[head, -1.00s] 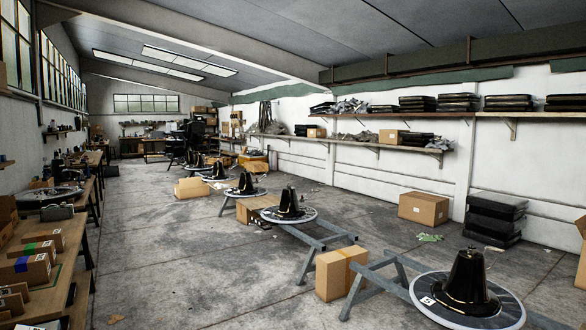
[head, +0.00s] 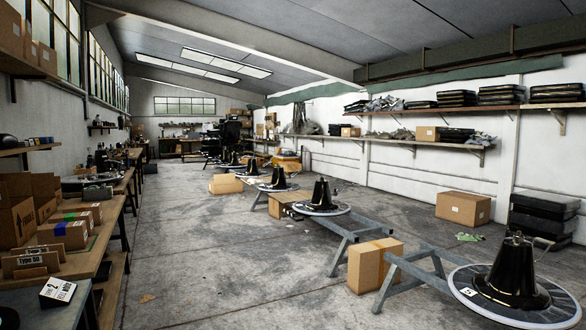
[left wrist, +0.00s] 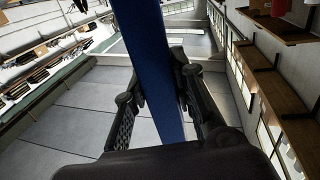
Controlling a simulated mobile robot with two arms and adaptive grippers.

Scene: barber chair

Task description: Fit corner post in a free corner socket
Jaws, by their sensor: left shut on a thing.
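A long blue post (left wrist: 150,45) fills the middle of the left wrist view, running from the top edge down towards my wrist. My left gripper (left wrist: 160,85) is shut on it, with one dark finger on each side. The post's ends are out of sight. My right gripper shows in neither view. I see no corner socket that I can make out in the head view or the left wrist view.
Workbenches (head: 100,255) with cartons (head: 65,235) line the left wall, and a lettered block (head: 57,292) stands in front. Black-and-chrome chair bases (head: 512,275) on grey trestles form a row at right. A carton (head: 372,265) stands among them.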

